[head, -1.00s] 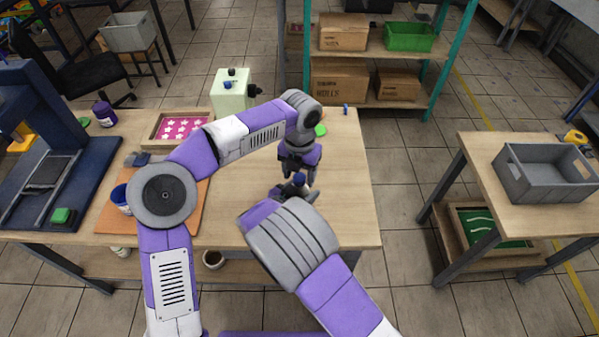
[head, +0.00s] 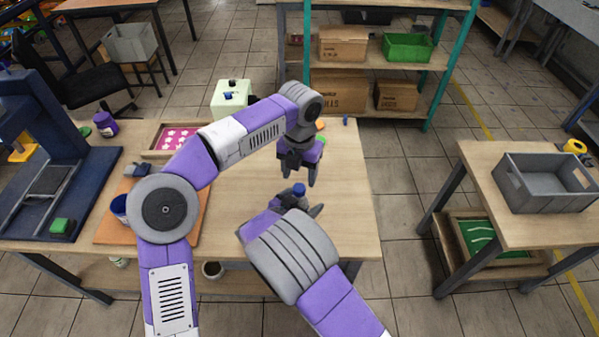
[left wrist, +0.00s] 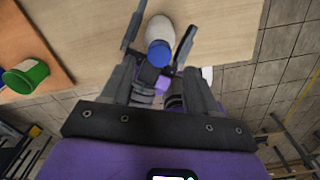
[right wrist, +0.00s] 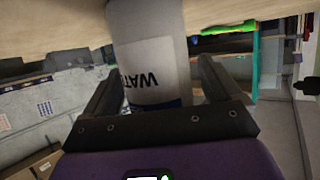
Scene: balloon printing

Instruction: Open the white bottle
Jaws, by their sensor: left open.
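The white bottle (right wrist: 158,60) stands upright between the fingers of my right gripper (right wrist: 159,68), which look closed around it. Its label shows upside down in the right wrist view. In the head view my right gripper (head: 300,206) hides most of the bottle; its blue cap (head: 299,188) shows above. The left wrist view also shows the blue cap (left wrist: 159,53) on the white bottle (left wrist: 158,27). My left gripper (head: 297,177) is open and empty, pointing down just above and behind the cap, apart from it.
The wooden table (head: 345,215) is clear to the right of the grippers. An orange board (head: 115,230) with a blue container lies left, near a dark blue press (head: 95,185). A pink patterned tray (head: 178,138) and a pale green box (head: 230,97) stand behind.

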